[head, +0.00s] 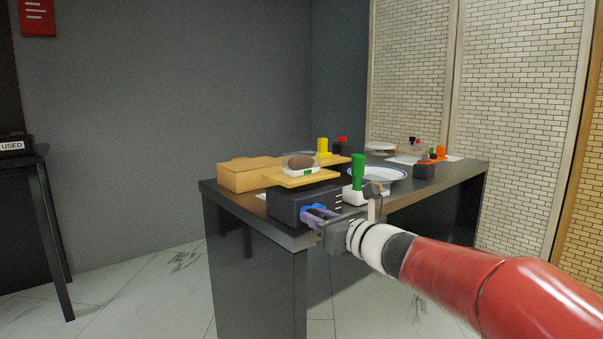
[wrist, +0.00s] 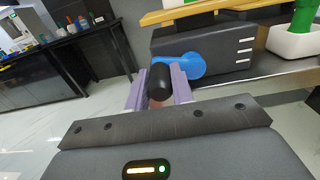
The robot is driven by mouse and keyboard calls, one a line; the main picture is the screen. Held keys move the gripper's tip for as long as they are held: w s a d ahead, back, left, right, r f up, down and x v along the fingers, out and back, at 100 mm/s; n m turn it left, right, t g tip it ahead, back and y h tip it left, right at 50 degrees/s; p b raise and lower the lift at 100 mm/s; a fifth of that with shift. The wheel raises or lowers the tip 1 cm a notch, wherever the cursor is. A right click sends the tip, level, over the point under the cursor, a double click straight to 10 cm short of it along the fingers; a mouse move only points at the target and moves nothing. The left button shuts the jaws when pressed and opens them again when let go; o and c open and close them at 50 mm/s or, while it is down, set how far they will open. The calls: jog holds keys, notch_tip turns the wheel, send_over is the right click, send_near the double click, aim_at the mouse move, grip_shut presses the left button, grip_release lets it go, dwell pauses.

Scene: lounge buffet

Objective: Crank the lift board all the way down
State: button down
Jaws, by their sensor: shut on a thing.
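The lift is a dark box (head: 290,203) on the near corner of the dark table, with a wooden lift board (head: 283,181) raised a little above it. In the wrist view the board (wrist: 200,13) shows only by its edge at the top. The blue crank (wrist: 190,67) is on the front of the box, with a black handle knob (wrist: 160,78) pointing toward me. My gripper (head: 318,215) is at the crank. Its purple fingers are on either side of the knob, shut on it. A small clear case with a brown item (head: 301,162) sits on the board.
A cardboard box (head: 245,176) stands behind and left of the lift. A green-handled item in a white holder (head: 358,175), a plate (head: 395,174) and a dark holder (head: 424,171) are to the right. A side table (head: 35,160) is far left.

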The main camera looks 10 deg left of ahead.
jog(key=shift+w+d+f, duration=0.1)
jog(key=shift+d+f, duration=0.05)
jog(key=shift+d, duration=0.05)
